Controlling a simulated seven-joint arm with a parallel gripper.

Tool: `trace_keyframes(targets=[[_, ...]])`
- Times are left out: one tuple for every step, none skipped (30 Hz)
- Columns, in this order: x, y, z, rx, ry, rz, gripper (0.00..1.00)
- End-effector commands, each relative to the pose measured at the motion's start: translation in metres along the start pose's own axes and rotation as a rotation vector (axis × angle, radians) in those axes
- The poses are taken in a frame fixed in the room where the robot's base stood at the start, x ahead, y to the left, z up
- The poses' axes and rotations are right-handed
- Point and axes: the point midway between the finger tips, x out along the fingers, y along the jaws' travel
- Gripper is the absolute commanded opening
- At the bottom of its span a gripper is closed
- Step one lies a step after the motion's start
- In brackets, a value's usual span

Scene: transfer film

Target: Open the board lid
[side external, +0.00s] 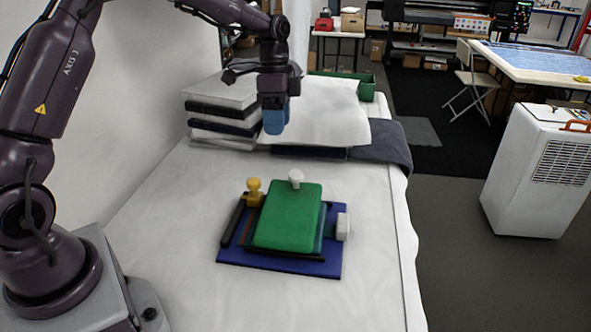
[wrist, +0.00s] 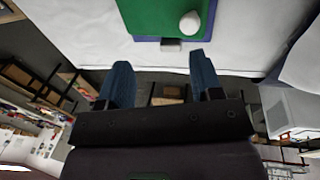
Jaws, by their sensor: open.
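A board with a blue base (side external: 285,265) lies on the white-covered table. Its green lid (side external: 285,218) lies flat over the middle, with a white round knob (side external: 296,178) at its far edge. A yellow knob (side external: 254,190) stands at the far left of the board, and a white block (side external: 343,226) sits at its right side. In the wrist view the green lid (wrist: 160,15) and its white knob (wrist: 189,22) show at the top. My gripper (side external: 275,118) is open and empty, with blue fingers (wrist: 160,80), well above the table and beyond the board.
Stacked grey and dark folded cloths (side external: 222,112) and a white pillow-like cloth (side external: 315,110) lie at the table's back. A green bin (side external: 360,82) stands behind them. A white wheeled unit (side external: 540,170) stands off the table at right. The table around the board is clear.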

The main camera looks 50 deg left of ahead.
Motion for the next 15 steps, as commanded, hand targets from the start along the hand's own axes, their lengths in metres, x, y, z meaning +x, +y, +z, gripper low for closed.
trace_keyframes(targets=[[0.013,-0.02,-0.003,0.105,0.014,0.042,0.59],[0.018,-0.029,-0.005,0.185,0.027,0.063,0.59],[0.023,-0.041,-0.006,0.292,0.047,0.085,0.59],[0.026,-0.048,-0.008,0.373,0.062,0.099,0.59],[0.028,-0.055,-0.009,0.455,0.079,0.107,0.59],[0.029,-0.062,-0.011,0.563,0.101,0.114,0.59],[0.027,-0.066,-0.013,0.643,0.116,0.113,0.59],[0.024,-0.068,-0.015,0.72,0.129,0.111,0.59],[0.017,-0.07,-0.018,0.82,0.142,0.1,0.59],[0.009,-0.071,-0.019,0.888,0.149,0.088,0.59],[0.003,-0.072,-0.02,0.95,0.154,0.08,0.59],[0.0,-0.071,-0.019,1.019,0.158,0.078,0.59],[-0.001,-0.071,-0.019,1.066,0.161,0.081,0.59],[-0.001,-0.069,-0.018,1.104,0.163,0.088,0.59],[-0.001,-0.068,-0.017,1.147,0.166,0.093,0.59]])
